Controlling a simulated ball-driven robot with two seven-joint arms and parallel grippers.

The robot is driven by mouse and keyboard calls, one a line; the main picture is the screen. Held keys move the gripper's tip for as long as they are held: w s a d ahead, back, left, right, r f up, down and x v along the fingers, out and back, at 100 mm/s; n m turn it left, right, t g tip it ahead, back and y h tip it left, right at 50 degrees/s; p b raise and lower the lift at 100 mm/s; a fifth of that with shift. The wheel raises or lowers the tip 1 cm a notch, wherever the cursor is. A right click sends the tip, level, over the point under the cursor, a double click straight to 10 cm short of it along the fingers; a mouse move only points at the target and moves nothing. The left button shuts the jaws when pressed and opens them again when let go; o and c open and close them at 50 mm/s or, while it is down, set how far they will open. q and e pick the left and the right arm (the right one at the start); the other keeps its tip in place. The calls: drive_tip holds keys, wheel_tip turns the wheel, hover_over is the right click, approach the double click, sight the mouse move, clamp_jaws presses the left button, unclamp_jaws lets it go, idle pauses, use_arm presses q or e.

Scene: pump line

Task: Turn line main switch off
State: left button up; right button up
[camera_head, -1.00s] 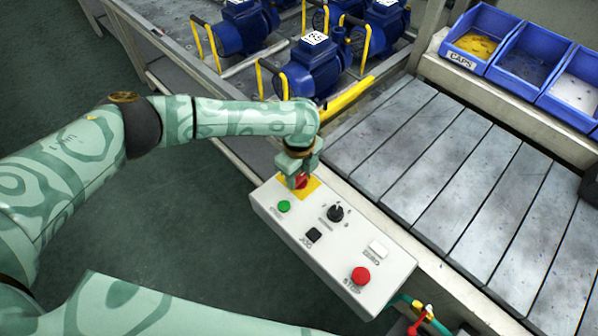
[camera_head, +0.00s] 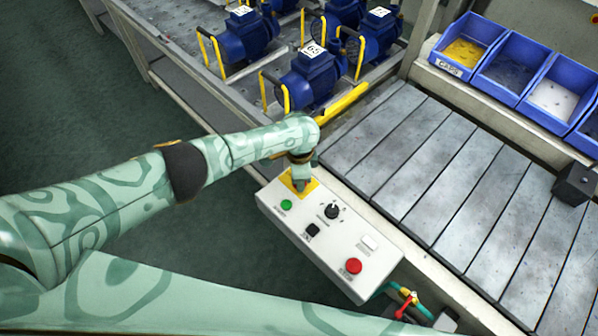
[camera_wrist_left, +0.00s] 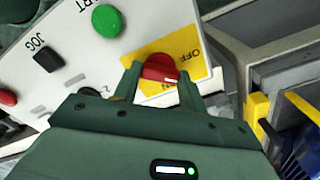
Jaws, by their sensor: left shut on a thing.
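The main switch is a red rotary knob (camera_wrist_left: 160,69) on a yellow plate (camera_wrist_left: 190,48) at the far left corner of the grey control box. The plate is marked OFF, and a white mark shows on the knob. My left gripper (camera_head: 300,187) is on the knob from above. In the left wrist view its two fingers (camera_wrist_left: 158,80) stand on either side of the knob, shut on it. In the head view the gripper hides the knob, with yellow plate (camera_head: 289,179) showing around it. My right gripper is not in view.
The control box (camera_head: 300,238) also bears a green button (camera_head: 286,205), a black selector (camera_head: 332,211), a black jog button (camera_head: 312,230) and a red stop button (camera_head: 354,266). Blue pumps (camera_head: 305,80) stand behind. A slatted conveyor (camera_head: 440,170) and blue bins (camera_head: 515,60) lie right.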

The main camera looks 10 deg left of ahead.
use_arm(q)
drive_tip(key=n+p, duration=0.1)
drive_tip(key=n, duration=0.2)
drive_tip(key=shift+s+d+n, duration=0.1)
drive_tip(key=shift+n, duration=0.3)
drive_tip(key=shift+n+p, duration=0.65)
drive_tip(key=shift+n, duration=1.25)
drive_tip(key=o, duration=1)
wheel_tip(320, 180, up, 16)
drive_tip(key=p, duration=1.3)
drive_tip(key=shift+r, duration=0.2)
